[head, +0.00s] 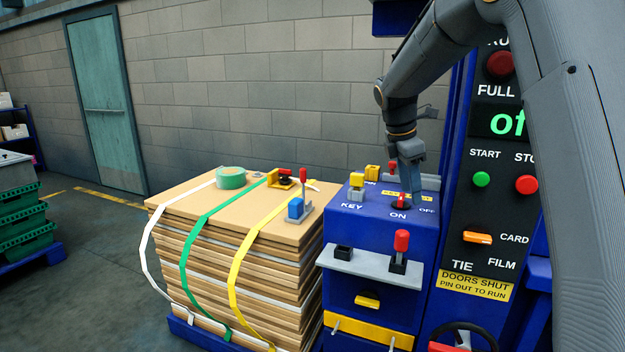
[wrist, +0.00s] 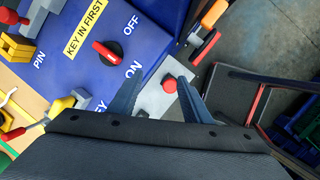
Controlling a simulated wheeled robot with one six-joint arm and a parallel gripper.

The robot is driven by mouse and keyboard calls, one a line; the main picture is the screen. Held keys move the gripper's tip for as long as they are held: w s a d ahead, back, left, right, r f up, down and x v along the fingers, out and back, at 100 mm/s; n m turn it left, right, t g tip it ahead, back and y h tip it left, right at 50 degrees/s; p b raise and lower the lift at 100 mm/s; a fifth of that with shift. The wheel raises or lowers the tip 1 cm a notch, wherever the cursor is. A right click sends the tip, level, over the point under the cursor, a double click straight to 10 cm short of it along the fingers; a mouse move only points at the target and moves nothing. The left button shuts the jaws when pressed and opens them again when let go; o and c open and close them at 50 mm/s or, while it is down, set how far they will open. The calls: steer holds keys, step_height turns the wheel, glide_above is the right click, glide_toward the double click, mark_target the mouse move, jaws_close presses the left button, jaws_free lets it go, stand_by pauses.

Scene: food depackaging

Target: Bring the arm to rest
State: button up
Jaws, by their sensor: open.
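My gripper (head: 412,185) is over the blue control box (head: 350,222), close to the red rotary switch (head: 401,200) marked ON and OFF. In the wrist view its two fingers (wrist: 157,86) are spread with nothing between them. The red switch (wrist: 107,51) shows there ahead of and left of the fingers, apart from them. My arm comes down from the upper right of the head view. Whether a fingertip touches the box is hard to tell in the head view.
A red-topped lever (head: 401,242) stands on a grey shelf (head: 372,264) at the box's front. A strapped cardboard stack (head: 262,262) with tape and small tools stands left. The dark panel (head: 488,205) with buttons rises right. Open floor (head: 95,270) lies far left.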

steer(key=s+a+f+m+y, duration=0.1)
steer(key=s+f+m, duration=0.4)
steer(key=s, duration=0.5)
steer(key=s+a+f+m+y, duration=0.1)
steer(key=s+a+f+m, duration=0.1)
steer(key=s+f+m, duration=0.4)
steer(key=s+a+f+m+y, duration=0.1)
steer(key=s+f+m, duration=0.4)
steer(key=s, duration=1.1)
steer(key=a+m, duration=0.1)
steer(key=m, duration=0.2)
steer(key=shift+a+f, duration=0.3)
